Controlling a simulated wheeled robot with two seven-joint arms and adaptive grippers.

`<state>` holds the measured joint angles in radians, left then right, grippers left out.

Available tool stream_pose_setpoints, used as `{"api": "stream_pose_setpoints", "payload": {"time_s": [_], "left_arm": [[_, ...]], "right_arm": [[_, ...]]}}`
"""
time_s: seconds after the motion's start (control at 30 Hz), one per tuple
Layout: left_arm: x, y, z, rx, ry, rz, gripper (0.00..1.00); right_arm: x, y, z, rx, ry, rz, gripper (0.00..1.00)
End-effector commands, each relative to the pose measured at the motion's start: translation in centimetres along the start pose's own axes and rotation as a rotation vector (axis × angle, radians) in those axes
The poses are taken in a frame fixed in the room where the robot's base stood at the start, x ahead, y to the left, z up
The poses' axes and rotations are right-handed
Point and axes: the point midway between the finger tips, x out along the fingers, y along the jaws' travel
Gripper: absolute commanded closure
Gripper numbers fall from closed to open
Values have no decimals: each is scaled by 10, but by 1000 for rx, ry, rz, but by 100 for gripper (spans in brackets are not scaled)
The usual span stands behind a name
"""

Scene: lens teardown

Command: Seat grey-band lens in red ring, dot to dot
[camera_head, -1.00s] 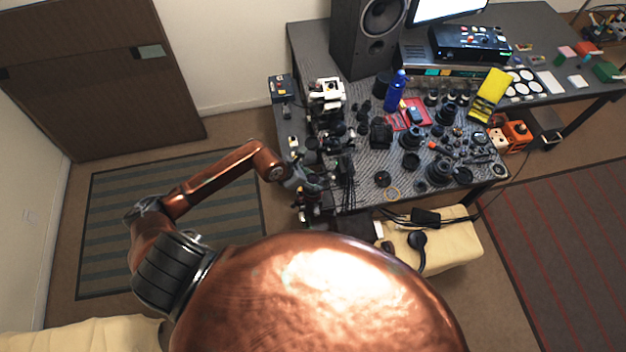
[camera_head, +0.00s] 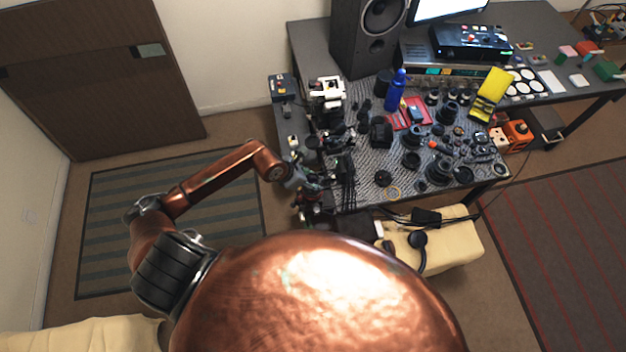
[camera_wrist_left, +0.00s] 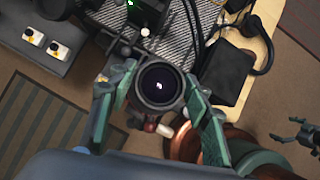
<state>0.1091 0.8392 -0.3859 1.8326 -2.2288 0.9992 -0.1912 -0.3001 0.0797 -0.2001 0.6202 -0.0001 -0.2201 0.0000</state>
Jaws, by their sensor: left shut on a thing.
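My left gripper (camera_wrist_left: 160,100) is shut on a dark round lens (camera_wrist_left: 159,86), with one finger on each side of its barrel. The lens's glass faces the wrist camera. A thin paler rim runs round it, but I cannot tell whether this is the grey band, and I see no dot. In the head view my left gripper (camera_head: 318,184) is at the desk's front left edge, and the lens is too small to make out. My right gripper (camera_wrist_left: 296,136) shows at the right edge of the left wrist view, its fingers apart and empty. I cannot pick out the red ring.
The patterned desk mat (camera_head: 362,190) is crowded with dark lens parts. A blue bottle (camera_head: 395,92), a red tray (camera_head: 408,118) and a speaker (camera_head: 368,35) stand farther back. Cables hang near the front edge. A cream stool (camera_head: 455,245) holds a headset (camera_head: 417,242).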

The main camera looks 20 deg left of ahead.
Motion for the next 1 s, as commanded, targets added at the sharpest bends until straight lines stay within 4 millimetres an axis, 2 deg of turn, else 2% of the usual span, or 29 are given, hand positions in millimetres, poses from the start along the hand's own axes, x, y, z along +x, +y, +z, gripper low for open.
{"api": "stream_pose_setpoints", "payload": {"time_s": [0.37, 0.4, 0.7, 1.0], "left_arm": [[2, 0, 0, 0, -2, 0, 89], [2, 0, 0, 0, -2, 0, 55], [2, 0, -1, 0, -1, 0, 35], [0, 0, -2, 0, 1, 0, 35]], "right_arm": [[2, 2, 1, -1, -1, 2, 0], [2, 2, 1, -1, -1, 2, 0], [2, 2, 1, -1, -1, 2, 0], [2, 0, 0, -1, 0, 0, 0]]}}
